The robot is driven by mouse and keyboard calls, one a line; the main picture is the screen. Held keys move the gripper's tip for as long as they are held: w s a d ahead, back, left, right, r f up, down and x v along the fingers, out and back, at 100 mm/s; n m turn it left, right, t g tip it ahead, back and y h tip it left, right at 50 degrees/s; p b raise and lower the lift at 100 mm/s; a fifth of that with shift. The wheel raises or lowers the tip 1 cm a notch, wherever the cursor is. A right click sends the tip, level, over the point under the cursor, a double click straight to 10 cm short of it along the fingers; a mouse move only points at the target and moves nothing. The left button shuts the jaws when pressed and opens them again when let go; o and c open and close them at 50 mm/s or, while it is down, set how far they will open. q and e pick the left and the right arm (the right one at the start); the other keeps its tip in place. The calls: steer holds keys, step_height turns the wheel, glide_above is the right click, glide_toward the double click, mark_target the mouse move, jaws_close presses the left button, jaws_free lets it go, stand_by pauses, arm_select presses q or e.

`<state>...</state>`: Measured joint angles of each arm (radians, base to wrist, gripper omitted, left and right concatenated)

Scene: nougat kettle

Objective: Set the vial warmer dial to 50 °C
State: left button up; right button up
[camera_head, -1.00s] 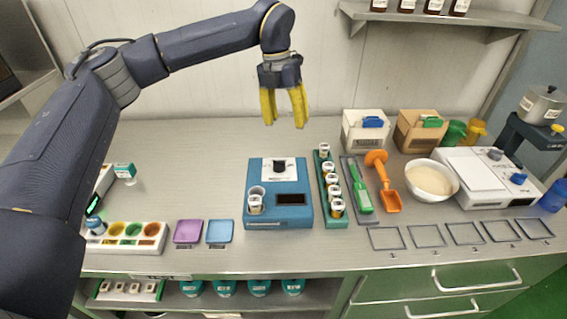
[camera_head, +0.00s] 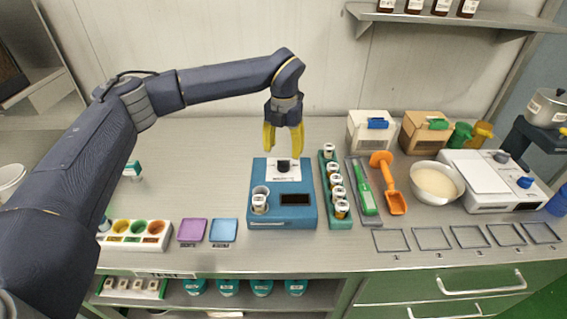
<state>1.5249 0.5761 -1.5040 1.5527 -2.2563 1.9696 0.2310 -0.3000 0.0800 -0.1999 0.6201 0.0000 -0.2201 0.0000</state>
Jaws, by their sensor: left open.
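The vial warmer is a blue box (camera_head: 283,217) in the middle of the bench. Its black dial (camera_head: 284,166) sits on a white plate at the back of its top. A dark display (camera_head: 295,199) is at its front right, and a vial (camera_head: 260,203) stands in a holder at its front left. The dial's setting is too small to read. My left gripper (camera_head: 283,152) has yellow fingers pointing down, open, just above and behind the dial, with nothing between them. Whether a finger touches the dial cannot be told. My right gripper is not in view.
A green rack of vials (camera_head: 335,185) stands close to the warmer's right, beside a green-handled tool (camera_head: 364,190) and an orange scoop (camera_head: 389,185). Purple (camera_head: 192,230) and blue (camera_head: 223,230) trays lie to the left.

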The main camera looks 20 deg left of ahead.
mark_target(284, 161)
arm_select(q)
steer(key=shift+f, duration=2.95)
jaws_close()
